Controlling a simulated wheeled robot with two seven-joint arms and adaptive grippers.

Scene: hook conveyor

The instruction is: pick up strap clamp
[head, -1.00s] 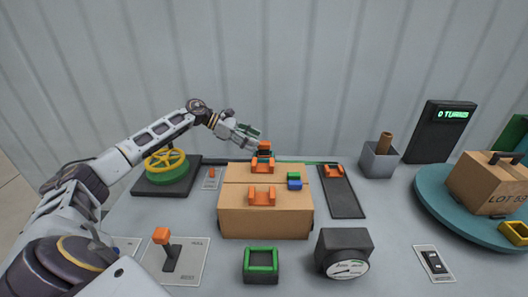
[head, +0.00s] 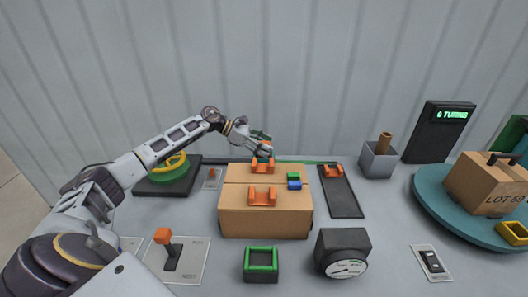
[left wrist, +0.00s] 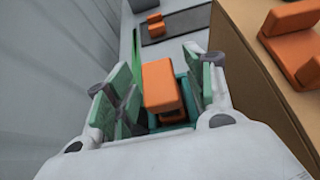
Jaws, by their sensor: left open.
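The strap clamp (left wrist: 163,88), an orange block on a teal base, sits between the fingers of my left gripper in the left wrist view. My left gripper (head: 263,149) is open behind the cardboard box (head: 265,222) in the head view. In the left wrist view it also shows open, with a green-padded finger on either side of the orange block. The fingers mostly hide the clamp in the head view. I cannot tell whether either finger touches it. My right gripper is not in view.
Orange brackets (head: 262,197) and small green and blue blocks (head: 294,184) sit on the box. A green strap (head: 315,162) runs behind it.

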